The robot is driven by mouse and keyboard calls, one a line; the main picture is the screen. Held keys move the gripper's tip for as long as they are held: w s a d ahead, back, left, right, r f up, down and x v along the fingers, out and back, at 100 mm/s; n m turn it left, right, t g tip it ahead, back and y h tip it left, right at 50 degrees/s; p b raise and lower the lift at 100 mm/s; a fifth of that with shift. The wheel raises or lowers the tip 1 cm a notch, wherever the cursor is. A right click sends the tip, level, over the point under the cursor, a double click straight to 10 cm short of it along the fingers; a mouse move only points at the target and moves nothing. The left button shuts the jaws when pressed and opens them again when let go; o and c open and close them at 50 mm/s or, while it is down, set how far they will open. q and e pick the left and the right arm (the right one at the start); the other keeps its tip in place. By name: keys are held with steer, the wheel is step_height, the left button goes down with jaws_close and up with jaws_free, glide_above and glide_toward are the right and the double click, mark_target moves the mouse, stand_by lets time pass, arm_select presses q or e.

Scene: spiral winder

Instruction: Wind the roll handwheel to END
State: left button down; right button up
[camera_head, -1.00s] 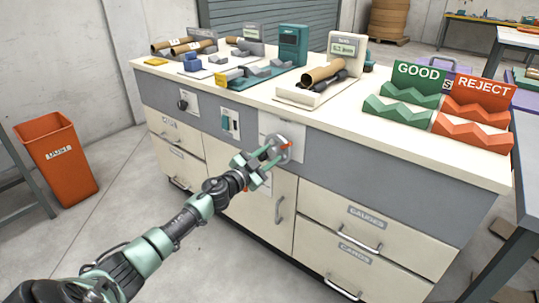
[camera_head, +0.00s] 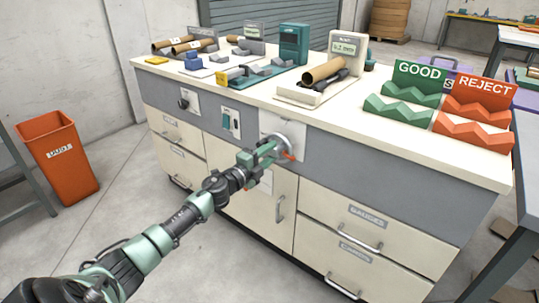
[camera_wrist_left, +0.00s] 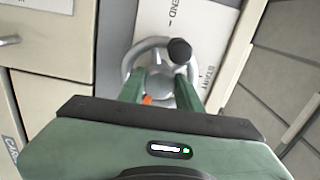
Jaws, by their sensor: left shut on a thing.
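The roll handwheel (camera_head: 285,136) is a grey ring with orange marks on the front of the bench cabinet, on a white plate. In the left wrist view its rim (camera_wrist_left: 129,65) and a black knob (camera_wrist_left: 179,51) show. The plate (camera_wrist_left: 203,18) carries END and START lettering. My left gripper (camera_head: 268,151) is at the wheel, with its green fingers (camera_wrist_left: 160,88) reaching over it and shut on it; an orange part shows between them. The exact grip point is partly hidden. My right gripper is in neither view.
Cabinet drawers and door handles (camera_head: 280,209) sit below and beside the wheel. A dark knob (camera_head: 183,104) and a green switch (camera_head: 226,121) are to its left. Green GOOD (camera_head: 418,76) and orange REJECT (camera_head: 480,97) racks stand on the bench top. Open floor lies in front.

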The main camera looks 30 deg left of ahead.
arm_select(q)
steer(key=m, duration=0.3)
steer(key=m+b, duration=0.1)
steer(key=m, duration=0.3)
steer(key=shift+m, duration=0.7)
steer(key=m, duration=0.3)
steer(key=shift+d+r+m+b, duration=0.1)
steer(key=shift+m+b, duration=0.2)
steer(key=shift+b, duration=0.05)
steer(key=m, duration=0.6)
steer(key=shift+d, duration=0.1)
steer(key=m, duration=0.5)
steer(key=shift+d, duration=0.1)
steer(key=m+p, duration=0.1)
steer(key=m, duration=0.4)
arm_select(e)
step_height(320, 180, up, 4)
arm_select(q)
steer(key=m, duration=0.2)
steer(key=shift+d+m+p, duration=0.1)
steer(key=shift+m+p, duration=0.2)
steer(key=shift+p, duration=0.05)
steer(key=shift+m, duration=1)
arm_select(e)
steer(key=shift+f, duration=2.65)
